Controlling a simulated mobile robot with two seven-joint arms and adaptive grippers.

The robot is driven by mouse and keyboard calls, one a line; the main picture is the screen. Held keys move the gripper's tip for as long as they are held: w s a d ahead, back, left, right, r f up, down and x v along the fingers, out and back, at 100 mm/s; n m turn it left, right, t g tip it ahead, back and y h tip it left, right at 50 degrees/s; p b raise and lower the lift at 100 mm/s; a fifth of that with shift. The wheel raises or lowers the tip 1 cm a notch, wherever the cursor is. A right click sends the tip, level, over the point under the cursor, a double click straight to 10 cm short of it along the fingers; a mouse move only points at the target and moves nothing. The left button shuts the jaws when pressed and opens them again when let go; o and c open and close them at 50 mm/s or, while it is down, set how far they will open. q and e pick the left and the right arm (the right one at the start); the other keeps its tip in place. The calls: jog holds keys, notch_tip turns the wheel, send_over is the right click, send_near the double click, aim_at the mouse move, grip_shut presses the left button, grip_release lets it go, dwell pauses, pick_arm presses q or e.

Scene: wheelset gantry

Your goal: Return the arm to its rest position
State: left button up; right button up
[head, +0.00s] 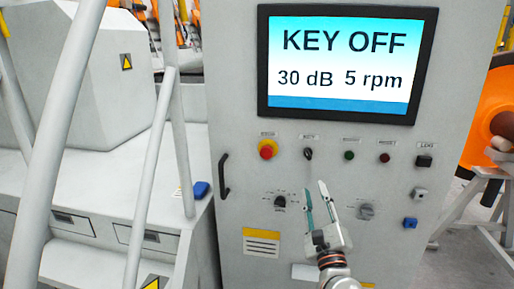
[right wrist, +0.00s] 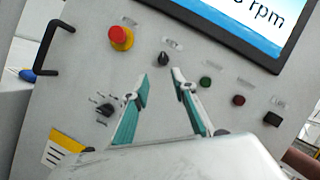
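My right gripper (head: 317,205) is in front of the grey control cabinet (head: 240,110), low in the middle of the head view. Its two fingers with teal pads are spread apart and nothing is between them. In the right wrist view the open gripper (right wrist: 160,85) points up toward the key switch (right wrist: 163,58), with a gap between the fingertips. The key switch also shows in the head view (head: 308,154). The left gripper is not in view.
The screen (head: 345,62) reads KEY OFF, 30 dB, 5 rpm. Around the gripper are a red emergency button (head: 267,149), rotary knobs (head: 280,202) (head: 366,211) and a black handle (head: 224,176). White rails (head: 150,170) stand at the left; an orange machine (head: 490,115) is at the right.

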jog(key=s+a+f+n+g+y, duration=0.3)
jog(key=s+f+n, duration=0.5)
jog(key=f+n, duration=0.35)
jog(key=s+a+f+n+g+y, duration=0.2)
jog(key=s+a+f+n+y, duration=0.2)
jog(key=s+f+n, duration=0.6)
jog(key=s+d+f+n+g+h, duration=0.1)
jog(key=s+d+f+n+g, duration=0.1)
jog(key=s+f+n, duration=0.3)
jog(key=s+d+f+n+g+h, duration=0.2)
jog(key=s+f+n, duration=0.4)
jog(key=f, duration=0.6)
jog(key=shift+s+d+f+g, duration=0.3)
jog(key=shift+s+d+g, duration=0.25)
jog(key=shift+d+g, duration=0.45)
jog(key=shift+a, duration=0.2)
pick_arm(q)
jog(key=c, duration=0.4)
